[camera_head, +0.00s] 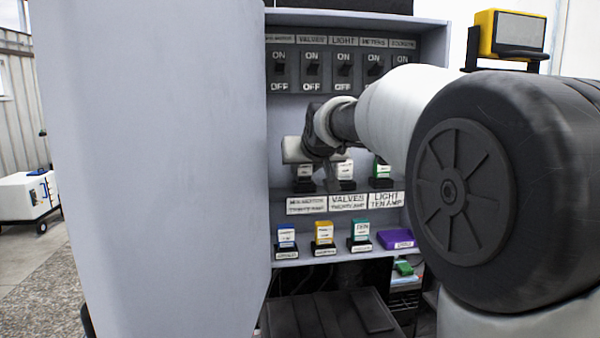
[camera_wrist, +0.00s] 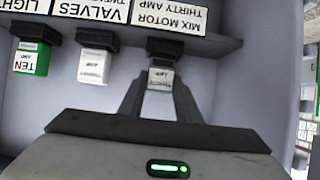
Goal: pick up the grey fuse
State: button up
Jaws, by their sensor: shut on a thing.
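My gripper is shut on the fuse. In the head view the grey fuse (camera_head: 304,171) shows just below the gripper body, in the leftmost place of the upper fuse row. The fingers partly cover its sides.
A white fuse (camera_wrist: 94,67) and a green fuse (camera_wrist: 30,58) stand beside it. Blue (camera_head: 286,235), yellow (camera_head: 323,233) and teal (camera_head: 361,232) fuses stand on the lower shelf with a purple block (camera_head: 396,239). The cabinet door (camera_head: 160,150) is at the left; switches (camera_head: 343,69) are above.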

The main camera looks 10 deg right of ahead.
jog(key=shift+r, duration=0.55)
jog(key=s+r+b, duration=0.2)
jog(key=s+b, duration=0.2)
jog(key=s, duration=1.4)
jog(key=shift+r, duration=0.2)
jog(key=shift+r, duration=0.1)
notch_tip(320, 180, up, 3)
jog(key=shift+f+p, duration=0.1)
jog(key=shift+p, duration=0.8)
